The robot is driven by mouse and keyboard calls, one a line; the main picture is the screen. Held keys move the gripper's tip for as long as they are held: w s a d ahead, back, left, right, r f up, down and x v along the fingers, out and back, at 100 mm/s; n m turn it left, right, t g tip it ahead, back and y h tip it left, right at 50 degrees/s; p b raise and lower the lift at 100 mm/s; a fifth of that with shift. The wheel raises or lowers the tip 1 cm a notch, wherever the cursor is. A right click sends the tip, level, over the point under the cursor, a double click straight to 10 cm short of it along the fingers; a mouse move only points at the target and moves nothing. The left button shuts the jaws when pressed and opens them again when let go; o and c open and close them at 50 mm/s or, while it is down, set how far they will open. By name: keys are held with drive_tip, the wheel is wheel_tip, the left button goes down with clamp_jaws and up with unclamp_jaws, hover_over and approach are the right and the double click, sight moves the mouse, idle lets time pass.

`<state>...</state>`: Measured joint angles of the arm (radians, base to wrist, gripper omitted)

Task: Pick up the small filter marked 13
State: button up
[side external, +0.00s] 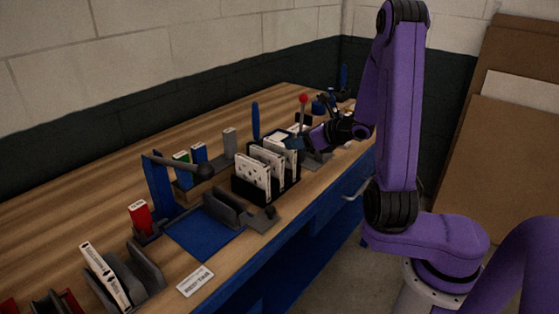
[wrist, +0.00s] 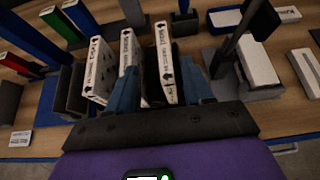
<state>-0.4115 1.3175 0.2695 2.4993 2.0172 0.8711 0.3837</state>
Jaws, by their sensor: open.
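White boxed filters stand upright in a black rack (side external: 240,189) on the bench. In the side external view I see a near filter (side external: 252,177), a middle one (side external: 270,164) and a far one (side external: 291,158). The wrist view shows a left filter (wrist: 98,70), a middle one (wrist: 127,52) and a right one (wrist: 165,60). Their printed labels are too small to read surely, so I cannot tell which is marked 13. My gripper (side external: 294,141) is by the far end of the rack. Its blue fingers (wrist: 161,92) are apart, with the right filter in line between them; contact is unclear.
A blue mat (side external: 203,238) and grey holders lie nearer. A red box (side external: 139,215) and a blue post (side external: 157,185) with a dark arm stand left of the rack. A red-knobbed lever (side external: 303,100) stands behind my gripper. The bench's back left is clear.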

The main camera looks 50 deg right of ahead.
sight(282, 144)
drive_tip(key=shift+x, duration=1.85)
drive_tip(key=shift+d+x, duration=0.15)
drive_tip(key=shift+x, duration=1.1)
drive_tip(key=shift+d+x, duration=0.15)
drive_tip(key=shift+x, duration=1.1)
drive_tip(key=shift+f, duration=0.15)
clamp_jaws()
